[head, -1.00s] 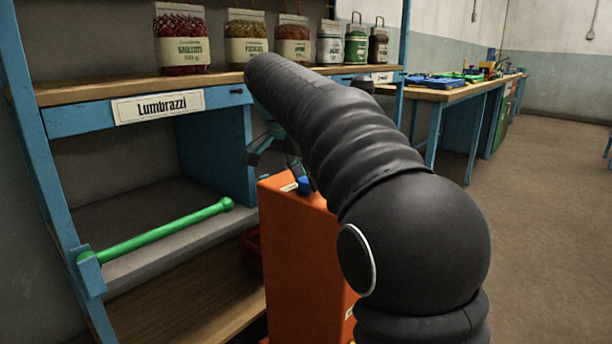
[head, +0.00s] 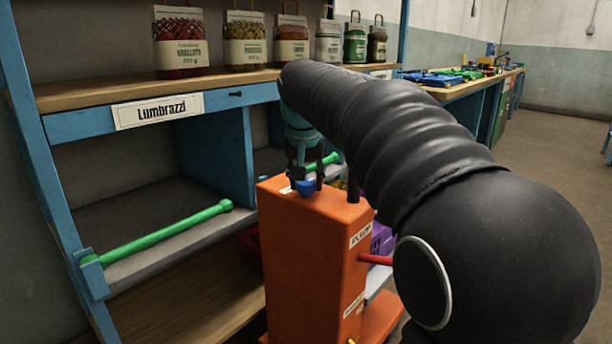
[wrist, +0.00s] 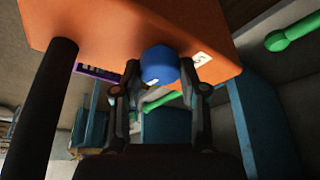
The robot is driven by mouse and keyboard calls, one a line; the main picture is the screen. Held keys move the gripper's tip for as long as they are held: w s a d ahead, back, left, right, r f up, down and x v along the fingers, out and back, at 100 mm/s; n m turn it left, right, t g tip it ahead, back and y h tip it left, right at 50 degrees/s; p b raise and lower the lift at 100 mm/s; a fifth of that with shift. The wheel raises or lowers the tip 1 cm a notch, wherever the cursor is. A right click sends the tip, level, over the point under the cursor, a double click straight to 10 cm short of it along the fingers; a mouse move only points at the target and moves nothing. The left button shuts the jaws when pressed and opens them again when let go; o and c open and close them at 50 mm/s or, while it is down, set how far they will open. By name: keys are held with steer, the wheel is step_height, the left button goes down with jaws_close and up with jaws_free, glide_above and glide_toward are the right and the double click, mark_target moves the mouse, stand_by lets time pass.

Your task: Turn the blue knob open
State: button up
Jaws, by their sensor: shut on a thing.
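The blue knob (head: 305,187) sits on top of an orange box-shaped stand (head: 300,240). It also shows in the wrist view (wrist: 159,65), between the fingertips. My gripper (head: 306,182) points down over the stand with one finger on each side of the knob. In the wrist view my gripper (wrist: 158,88) is shut on the knob. A small white label (wrist: 201,60) lies on the orange top beside the knob. The knob's lower part is partly hidden by the fingers, so its turn angle is hard to tell.
A blue shelf unit with a "Lumbrazzi" sign (head: 157,110) and a green rail (head: 160,236) stands at the left. Several jars (head: 181,42) line its top board. A red lever (head: 375,259) sticks out of the stand's right side. Open floor lies at the right.

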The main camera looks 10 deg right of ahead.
steer(key=shift+n+y, duration=0.3)
steer(key=shift+n, duration=0.2)
steer(key=o, duration=1.1)
steer(key=v, duration=1.2)
